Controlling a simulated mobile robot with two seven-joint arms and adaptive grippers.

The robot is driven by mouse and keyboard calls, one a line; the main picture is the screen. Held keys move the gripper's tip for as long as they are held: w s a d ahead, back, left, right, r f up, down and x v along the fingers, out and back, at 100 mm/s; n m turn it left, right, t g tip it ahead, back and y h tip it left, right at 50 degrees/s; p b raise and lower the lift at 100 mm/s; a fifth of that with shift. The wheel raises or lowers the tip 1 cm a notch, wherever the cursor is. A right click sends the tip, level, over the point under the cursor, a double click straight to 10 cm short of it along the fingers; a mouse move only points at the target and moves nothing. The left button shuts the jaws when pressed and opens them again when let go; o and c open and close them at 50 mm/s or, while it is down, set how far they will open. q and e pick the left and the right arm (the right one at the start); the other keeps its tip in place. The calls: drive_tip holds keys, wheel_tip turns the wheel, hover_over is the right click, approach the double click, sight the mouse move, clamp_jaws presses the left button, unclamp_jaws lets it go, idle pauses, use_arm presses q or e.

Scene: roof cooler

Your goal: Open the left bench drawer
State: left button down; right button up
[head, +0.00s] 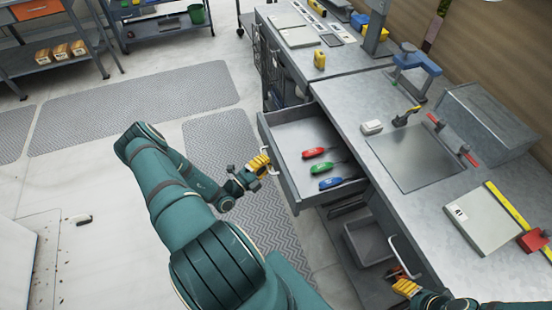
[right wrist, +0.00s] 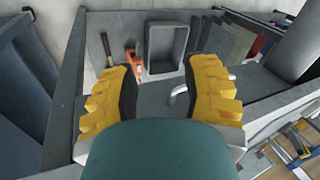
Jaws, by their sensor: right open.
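The left bench drawer (head: 282,132) is pulled well out from the workbench in the head view. Inside it lie red (head: 318,152), green (head: 329,167) and blue (head: 331,183) handled tools. My left gripper (head: 262,163) is at the drawer's front, its yellow fingers closed around the pale drawer handle (head: 271,172). My right gripper (head: 402,285) is low at the bottom right, near another pale handle (head: 408,256). In the right wrist view its yellow fingers (right wrist: 160,85) are apart with nothing between them; a handle (right wrist: 178,94) shows beyond, by the right finger.
A grey bin (head: 368,241) sits below the bench top; a hammer (right wrist: 108,50) and an orange tool (right wrist: 132,65) lie near it in the wrist view. The bench top holds a metal box (head: 490,120) and a blue vise (head: 415,65). Floor mats lie left of the drawer.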

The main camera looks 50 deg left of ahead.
use_arm(q)
drive_tip(key=shift+s+a, duration=0.15)
drive_tip(key=shift+s, duration=0.15)
drive_tip(key=c, duration=1.1)
unclamp_jaws()
drive_tip(key=shift+o, duration=0.2)
drive_tip(key=s+f, duration=0.2)
drive_tip(key=s, duration=0.9)
drive_tip(key=shift+s, duration=0.4)
drive_tip(key=shift+s, duration=0.1)
